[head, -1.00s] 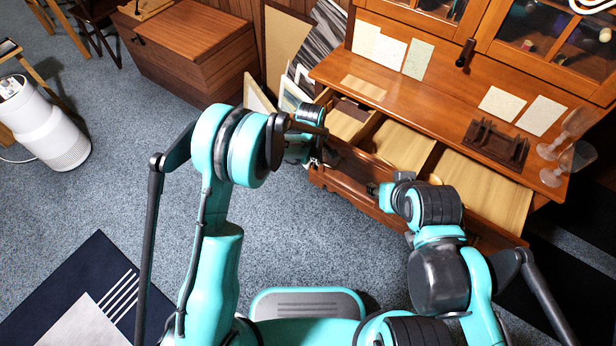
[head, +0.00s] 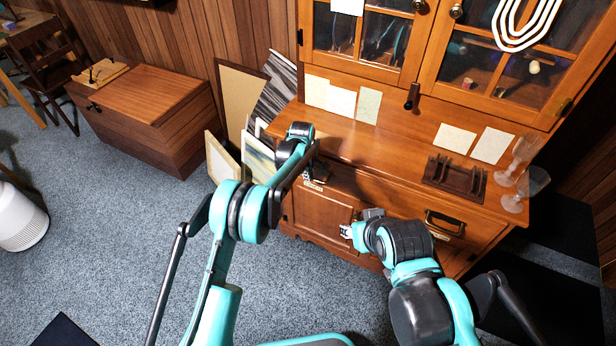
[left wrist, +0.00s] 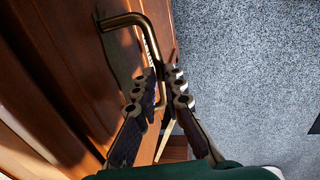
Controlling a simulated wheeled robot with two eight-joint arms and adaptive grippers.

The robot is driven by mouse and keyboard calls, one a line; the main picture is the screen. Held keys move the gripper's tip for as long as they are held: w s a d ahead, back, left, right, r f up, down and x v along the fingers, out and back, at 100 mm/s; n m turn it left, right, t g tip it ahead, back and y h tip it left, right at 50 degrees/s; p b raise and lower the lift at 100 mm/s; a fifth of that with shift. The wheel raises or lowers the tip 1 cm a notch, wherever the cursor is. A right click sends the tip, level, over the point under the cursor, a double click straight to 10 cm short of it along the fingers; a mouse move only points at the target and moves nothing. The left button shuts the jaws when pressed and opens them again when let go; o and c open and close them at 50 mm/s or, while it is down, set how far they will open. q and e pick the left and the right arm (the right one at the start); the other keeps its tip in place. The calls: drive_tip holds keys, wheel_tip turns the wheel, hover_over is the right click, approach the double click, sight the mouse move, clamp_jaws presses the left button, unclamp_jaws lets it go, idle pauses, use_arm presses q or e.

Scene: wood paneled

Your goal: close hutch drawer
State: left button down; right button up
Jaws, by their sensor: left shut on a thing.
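The wooden hutch (head: 410,170) stands at the right of the head view. Its drawer front (head: 385,195) looks flush or nearly flush under the worktop, with no open interior showing; my arms hide part of it. One bronze drawer handle (head: 443,222) is free on the right. My left gripper (head: 316,180) is at the left end of the drawer front. In the left wrist view its fingers (left wrist: 163,88) are shut on the other bronze handle (left wrist: 125,21). My right gripper (head: 347,230) is low before the cabinet door, its fingers too small to judge.
Glasses (head: 525,175) and a dark wooden rack (head: 455,177) stand on the worktop's right. Framed pictures (head: 225,160) lean left of the hutch, beside a wooden chest (head: 150,110). Carpet (head: 130,225) is free at the left.

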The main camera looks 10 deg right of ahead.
use_arm(q)
drive_tip(key=c, duration=1.6)
unclamp_jaws()
drive_tip(key=shift+a, duration=0.1)
wheel_tip(320, 180, up, 12)
drive_tip(key=s+a, duration=0.1)
drive_tip(key=s, duration=0.1)
drive_tip(key=shift+a+f, duration=0.15)
drive_tip(key=s+a+r+m+t, duration=0.2)
drive_tip(key=s+a+r+m, duration=0.3)
drive_tip(key=s+a+r, duration=1)
drive_tip(key=s+a+f+m+t, duration=0.1)
drive_tip(key=s+a+m, duration=0.2)
drive_tip(key=s+a, duration=0.4)
drive_tip(key=s+a+f+m+t+y, duration=0.1)
drive_tip(key=s+a+m+t, duration=0.1)
drive_tip(key=s+a, duration=0.5)
drive_tip(key=s, duration=0.6)
drive_tip(key=shift+f+m, duration=0.35)
drive_tip(key=shift+m, duration=0.05)
